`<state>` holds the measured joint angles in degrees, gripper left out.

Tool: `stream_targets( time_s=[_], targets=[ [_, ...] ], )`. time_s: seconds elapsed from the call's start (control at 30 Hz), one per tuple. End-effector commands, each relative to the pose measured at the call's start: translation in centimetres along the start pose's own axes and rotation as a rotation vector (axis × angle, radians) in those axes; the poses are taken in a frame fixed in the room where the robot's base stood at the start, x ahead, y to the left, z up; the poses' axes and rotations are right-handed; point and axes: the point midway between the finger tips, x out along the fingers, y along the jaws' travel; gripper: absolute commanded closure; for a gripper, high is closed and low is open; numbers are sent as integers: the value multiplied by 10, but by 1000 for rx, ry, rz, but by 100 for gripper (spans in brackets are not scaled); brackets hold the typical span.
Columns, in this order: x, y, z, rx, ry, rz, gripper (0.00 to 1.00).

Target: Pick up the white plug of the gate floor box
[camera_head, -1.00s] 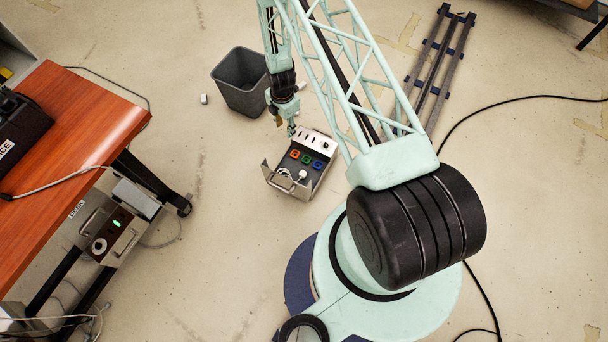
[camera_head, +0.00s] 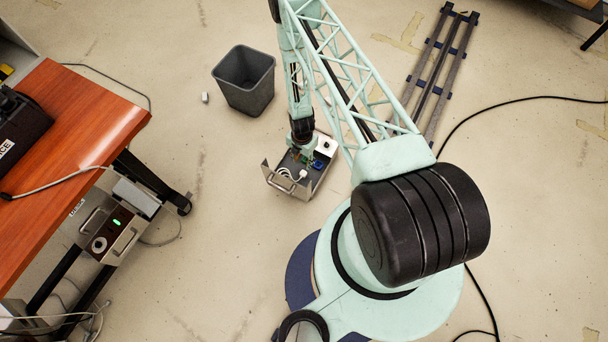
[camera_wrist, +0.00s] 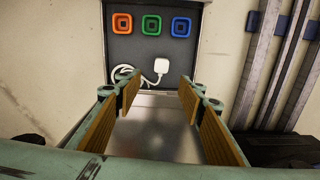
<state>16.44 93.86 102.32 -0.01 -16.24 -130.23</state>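The gate floor box (camera_head: 316,180) stands on the floor near my base, its front lid or tray open. In the wrist view its dark panel (camera_wrist: 133,46) carries an orange, a green and a blue square socket in a row. Below them the white plug (camera_wrist: 161,66) sits with its white cable (camera_wrist: 124,78) looped to its left. The plug also shows in the head view (camera_head: 303,174). My gripper (camera_wrist: 160,92) is open and empty, its wooden-faced fingers spread to either side below the plug, apart from it. In the head view my wrist hides part of the box.
A grey bin (camera_head: 244,82) stands behind the box to the left, with a small white object (camera_head: 205,98) beside it. A wooden desk (camera_head: 75,125) is at the left. Dark rails (camera_head: 440,75) lie at the right. The floor between is clear.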

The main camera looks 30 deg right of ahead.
Motion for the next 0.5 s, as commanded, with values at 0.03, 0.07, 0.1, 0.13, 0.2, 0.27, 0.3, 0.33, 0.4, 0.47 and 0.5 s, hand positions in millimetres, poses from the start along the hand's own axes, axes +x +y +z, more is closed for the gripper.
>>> stream_targets(
  time_s=[0.03, 0.07, 0.1, 0.13, 0.2, 0.27, 0.3, 0.33, 0.4, 0.47, 0.5],
  targets=[
    [3, -2, -1, -4, 0, 0, 64],
    [4, -2, -1, -6, 0, 0, 64],
    [5, -3, -2, -7, 0, 0, 64],
    [5, -3, -2, -8, 0, 0, 64],
    [6, -4, -2, -9, 0, 0, 64],
    [6, -4, -2, -9, 0, 0, 64],
    [6, -4, -2, -9, 0, -1, 64],
    [6, -4, -2, -9, 1, -1, 64],
    [6, -4, -2, -9, 1, -1, 64],
    [6, -4, -2, -9, 1, -1, 64],
    [6, -4, -2, -9, 1, -1, 64]
  ],
)
